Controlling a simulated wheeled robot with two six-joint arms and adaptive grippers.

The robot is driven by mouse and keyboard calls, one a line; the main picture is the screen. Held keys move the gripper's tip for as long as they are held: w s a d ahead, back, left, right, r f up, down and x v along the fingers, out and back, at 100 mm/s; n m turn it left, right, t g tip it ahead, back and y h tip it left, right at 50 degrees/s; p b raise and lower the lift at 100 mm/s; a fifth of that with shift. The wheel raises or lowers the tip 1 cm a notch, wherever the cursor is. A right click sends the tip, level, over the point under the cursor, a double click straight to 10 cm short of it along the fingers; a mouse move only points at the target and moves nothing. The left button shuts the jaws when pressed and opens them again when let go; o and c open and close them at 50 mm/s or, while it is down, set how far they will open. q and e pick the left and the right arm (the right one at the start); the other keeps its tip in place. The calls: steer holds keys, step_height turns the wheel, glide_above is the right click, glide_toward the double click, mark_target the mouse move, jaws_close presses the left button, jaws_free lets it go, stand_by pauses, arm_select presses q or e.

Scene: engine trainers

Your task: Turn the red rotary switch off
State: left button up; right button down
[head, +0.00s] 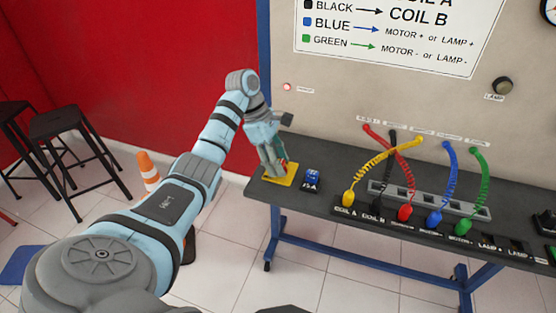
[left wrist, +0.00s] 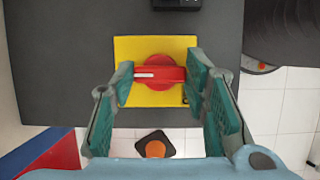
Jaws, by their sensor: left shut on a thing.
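The red rotary switch (left wrist: 160,74) sits on a square yellow plate (left wrist: 124,46) on the dark bench top. In the left wrist view its handle lies roughly crosswise, with a white mark on the left half. My left gripper (left wrist: 159,80) has a green-padded finger at each end of the handle and is shut on it. In the head view the left gripper (head: 274,166) reaches down onto the yellow plate (head: 282,181) at the bench's left end, and its fingers mostly hide the switch. My right gripper is not in view.
A blue 15 A block (head: 312,180) stands just right of the plate. Coiled coloured cables, including a yellow one (head: 349,198), plug in farther right along the bench (head: 330,207). An orange cone (head: 148,168) and black stools (head: 75,133) stand on the floor at left.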

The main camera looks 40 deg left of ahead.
arm_select(q)
steer(key=shift+n, duration=0.3)
steer(key=n+p, duration=0.1)
steer(key=n+t+y+p, duration=0.1)
steer(key=n+p, duration=0.1)
steer(key=shift+s+r+n, duration=0.15)
steer(key=shift+n, duration=0.15)
steer(key=n+p, duration=0.1)
steer(key=n, duration=0.1)
steer(key=n+t+y+p, duration=0.1)
steer(key=n, duration=0.1)
steer(key=shift+d+t, duration=0.15)
steer(key=shift+t, duration=0.15)
steer(key=n+y+p, duration=0.1)
steer(key=n, duration=0.2)
steer(key=n+y+p, duration=0.1)
steer(key=n, duration=0.1)
steer(key=shift+d+n+t+p, duration=0.15)
steer(key=shift+n+t+p, duration=0.15)
steer(key=shift+n+p, duration=0.1)
steer(key=shift+n+y+p, duration=0.55)
steer(key=shift+n+y, duration=0.35)
steer(key=shift+n, duration=1.1)
steer(key=o, duration=1.1)
steer(key=shift+o, duration=0.2)
